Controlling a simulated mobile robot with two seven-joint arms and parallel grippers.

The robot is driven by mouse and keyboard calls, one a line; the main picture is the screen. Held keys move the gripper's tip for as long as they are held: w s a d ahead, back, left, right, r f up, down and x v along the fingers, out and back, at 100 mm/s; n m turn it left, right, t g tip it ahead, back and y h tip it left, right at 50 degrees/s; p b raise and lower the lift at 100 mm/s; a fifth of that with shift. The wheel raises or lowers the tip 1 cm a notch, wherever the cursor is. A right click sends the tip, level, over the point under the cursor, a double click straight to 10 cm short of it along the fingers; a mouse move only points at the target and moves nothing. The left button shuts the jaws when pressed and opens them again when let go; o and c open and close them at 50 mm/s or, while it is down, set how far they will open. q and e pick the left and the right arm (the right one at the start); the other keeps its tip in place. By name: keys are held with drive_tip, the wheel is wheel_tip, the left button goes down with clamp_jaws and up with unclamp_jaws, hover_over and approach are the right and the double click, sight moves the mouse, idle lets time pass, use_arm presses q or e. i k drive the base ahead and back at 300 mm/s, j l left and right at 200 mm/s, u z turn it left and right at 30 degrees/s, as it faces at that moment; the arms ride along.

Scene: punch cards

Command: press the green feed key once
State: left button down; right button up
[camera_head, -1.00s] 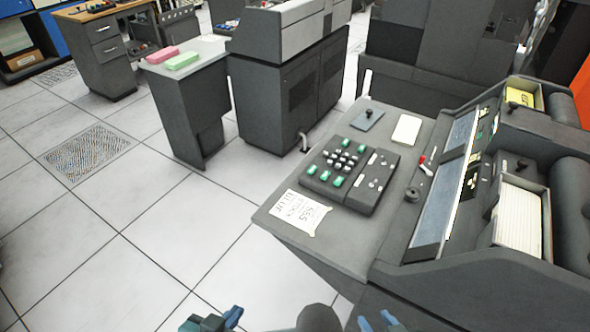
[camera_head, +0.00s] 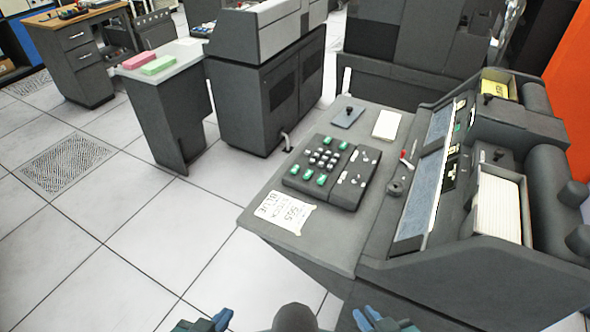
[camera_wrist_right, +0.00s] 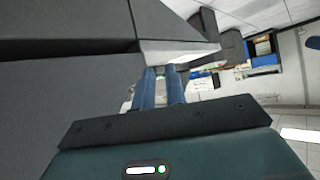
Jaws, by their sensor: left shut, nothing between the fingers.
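A dark keypad unit (camera_head: 335,170) lies on the grey console desk. It carries several green keys, among them green keys at its front edge (camera_head: 307,175) and back edge (camera_head: 343,145), plus small pale keys. Their labels are too small to read, so I cannot tell which is the feed key. My left gripper (camera_head: 222,318) is shut and empty at the bottom edge of the head view, well short of the keypad. My right gripper (camera_head: 364,318) is also at the bottom edge. The right wrist view shows its two blue fingers (camera_wrist_right: 163,88) close together with a narrow gap.
A paper note (camera_head: 285,212) lies on the console desk's (camera_head: 325,245) near left corner. A small lever box (camera_head: 347,116) and a cream pad (camera_head: 387,125) lie behind the keypad. A red-tipped lever (camera_head: 403,160) stands to its right. Open floor lies left of the console.

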sight(295, 168)
drive_tip(key=i+j+z, duration=0.1)
drive_tip(key=z, duration=0.25)
drive_tip(key=i+j+z, duration=0.1)
drive_tip(key=z, duration=0.3)
drive_tip(key=j+z, duration=0.35)
drive_tip(key=i+j+z, duration=0.2)
drive_tip(key=j, duration=0.3)
drive_tip(key=j+z, duration=0.2)
drive_tip(key=j, duration=0.3)
drive_tip(key=i+j, duration=0.1)
drive_tip(key=j, duration=0.75)
drive_tip(key=i+j+z, duration=0.1)
drive_tip(key=j, duration=0.75)
